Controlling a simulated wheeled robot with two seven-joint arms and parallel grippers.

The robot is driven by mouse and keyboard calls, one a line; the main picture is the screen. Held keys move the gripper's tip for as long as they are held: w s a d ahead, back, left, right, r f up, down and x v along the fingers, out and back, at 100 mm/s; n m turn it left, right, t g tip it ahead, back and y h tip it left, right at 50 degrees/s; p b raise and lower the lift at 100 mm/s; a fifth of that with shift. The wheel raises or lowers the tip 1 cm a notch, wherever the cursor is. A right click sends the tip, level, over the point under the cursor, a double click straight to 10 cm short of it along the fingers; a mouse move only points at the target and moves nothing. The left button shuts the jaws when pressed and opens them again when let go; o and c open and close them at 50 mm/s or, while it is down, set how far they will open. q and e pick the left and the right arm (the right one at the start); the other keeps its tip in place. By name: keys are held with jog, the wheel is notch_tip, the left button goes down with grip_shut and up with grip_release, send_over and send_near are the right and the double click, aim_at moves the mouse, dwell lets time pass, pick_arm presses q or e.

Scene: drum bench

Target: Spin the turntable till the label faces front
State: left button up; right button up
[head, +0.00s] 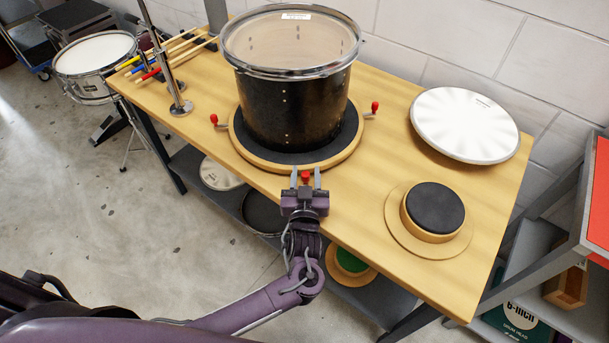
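A black drum (296,108) with a clear head and chrome hoop stands upright on the round wooden turntable (240,142), which has a dark top. A small white label (296,16) shows at the far side of the drum's hoop, toward the wall. Red-tipped pegs stick out from the turntable: a left peg (214,119), a right peg (375,106) and a front peg (305,177). My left gripper (305,179) is at the table's front edge, its two fingers apart on either side of the front peg's red tip, with small gaps showing. My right gripper is out of view.
A white drumhead (464,125) and a round black pad on a wooden base (435,208) lie on the right of the table. Sticks (165,56) and a metal stand (180,107) are at the left. A wall (450,40) runs behind.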

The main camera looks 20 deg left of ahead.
pick_arm(q)
jog(key=b+v, duration=0.1)
jog(key=v, duration=0.7)
jog(key=shift+w, duration=0.1)
